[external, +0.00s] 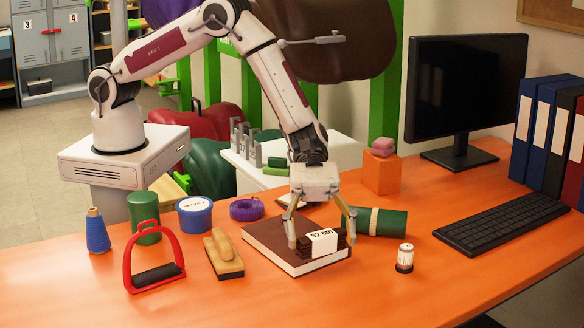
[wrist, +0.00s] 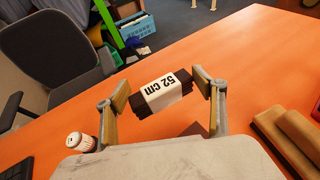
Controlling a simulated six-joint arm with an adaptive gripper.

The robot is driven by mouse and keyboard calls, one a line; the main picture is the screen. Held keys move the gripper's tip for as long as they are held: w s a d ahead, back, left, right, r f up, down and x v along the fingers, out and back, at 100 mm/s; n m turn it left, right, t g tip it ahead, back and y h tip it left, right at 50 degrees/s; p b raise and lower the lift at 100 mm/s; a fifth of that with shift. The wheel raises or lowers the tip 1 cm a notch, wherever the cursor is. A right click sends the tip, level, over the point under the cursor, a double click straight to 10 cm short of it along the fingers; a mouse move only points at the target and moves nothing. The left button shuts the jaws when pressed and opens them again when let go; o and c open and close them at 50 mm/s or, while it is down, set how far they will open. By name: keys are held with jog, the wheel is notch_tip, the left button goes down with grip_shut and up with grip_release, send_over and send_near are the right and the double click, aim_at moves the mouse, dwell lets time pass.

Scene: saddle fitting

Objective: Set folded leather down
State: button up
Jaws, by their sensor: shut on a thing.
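The folded leather (external: 321,243) is a dark brown bundle with a white band marked "52 cm". It is between the fingers of my gripper (external: 320,232), which is shut on its two ends. It sits at or just above the front right part of a brown book (external: 272,236) with pale page edges; I cannot tell whether it touches the cover.
A dark green roll (external: 385,222) lies close behind the leather's right side. A white-capped jar (external: 404,258) stands to the right. A wooden brush (external: 222,254), red stirrup (external: 154,258) and purple roll (external: 246,209) are left. The front table (external: 345,305) is clear.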

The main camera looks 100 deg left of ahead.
jog(key=s+a, duration=0.1)
jog(key=a, duration=0.1)
jog(key=s+a, duration=0.2)
jog(key=a, duration=0.1)
jog(key=s+a, duration=0.2)
jog(key=shift+s+a+f, duration=0.25)
jog(key=shift+a+f, duration=0.05)
jog(key=shift+f, duration=0.05)
jog(key=shift+n+t, duration=0.6)
jog(key=shift+t, duration=0.1)
jog(key=s+a, duration=0.2)
jog(key=a, duration=0.2)
jog(key=s+a+r, duration=0.1)
jog(key=s+a, duration=0.1)
jog(key=a, duration=0.2)
jog(key=s+a, duration=0.3)
jog(key=a, duration=0.1)
jog(key=shift+r, duration=0.35)
jog(key=s+a+r+n+t+y, duration=0.2)
jog(key=a, duration=0.9)
jog(key=shift+n+t, duration=0.3)
jog(key=shift+t, duration=0.1)
